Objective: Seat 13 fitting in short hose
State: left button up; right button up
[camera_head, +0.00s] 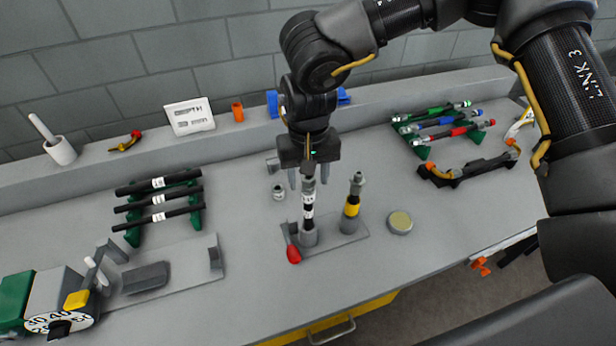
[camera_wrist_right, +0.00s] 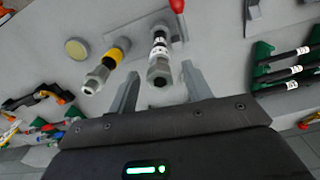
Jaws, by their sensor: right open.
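A short black hose (camera_head: 308,205) with a white label stands upright in a grey holder (camera_head: 322,240), and a metal fitting with a hex (camera_wrist_right: 160,72) sits at its top. The label is too small to read surely. My right gripper (camera_head: 307,177) is open above the holder, its fingers pointing down on either side of the fitting; contact is not visible. In the wrist view the fingers (camera_wrist_right: 160,88) stand apart with the fitting between them. A yellow-banded piece (camera_head: 351,210) with a metal top stands upright to the right. My left gripper is not in view.
A small metal part (camera_head: 278,192) stands left of the holder, and a round tin (camera_head: 400,222) to its right. A red-tipped handle (camera_head: 293,255) is at the holder's front left. Racks of black hoses (camera_head: 158,207) and coloured hoses (camera_head: 440,124) stand at either side.

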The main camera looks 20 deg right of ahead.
aim_at(307, 178)
notch_tip(307, 178, up, 10)
dwell(0.4)
jog(key=shift+s+a, duration=0.1)
jog(key=shift+a, duration=0.05)
dwell(0.4)
